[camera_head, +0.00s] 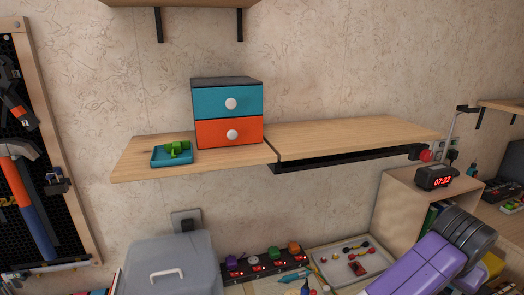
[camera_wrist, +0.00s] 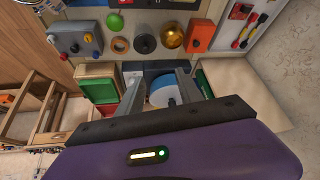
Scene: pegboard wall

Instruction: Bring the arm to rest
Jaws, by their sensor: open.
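My gripper (camera_wrist: 160,82) shows in the wrist view with its two grey fingers spread apart. No object is held between them. A blue and white round thing lies beyond the fingers, and I cannot tell its distance. My purple arm (camera_head: 425,265) with its dark ribbed joint reaches into the lower right of the head view. My fingers cannot be made out in that view.
A wooden shelf (camera_head: 340,136) holds a two-drawer box (camera_head: 228,103) and a teal tray (camera_head: 158,160) with a green item. Below are a grey case (camera_head: 165,256), a panel with coloured knobs (camera_head: 262,265) and a red-digit clock (camera_head: 434,178). A tool pegboard (camera_head: 60,215) hangs left.

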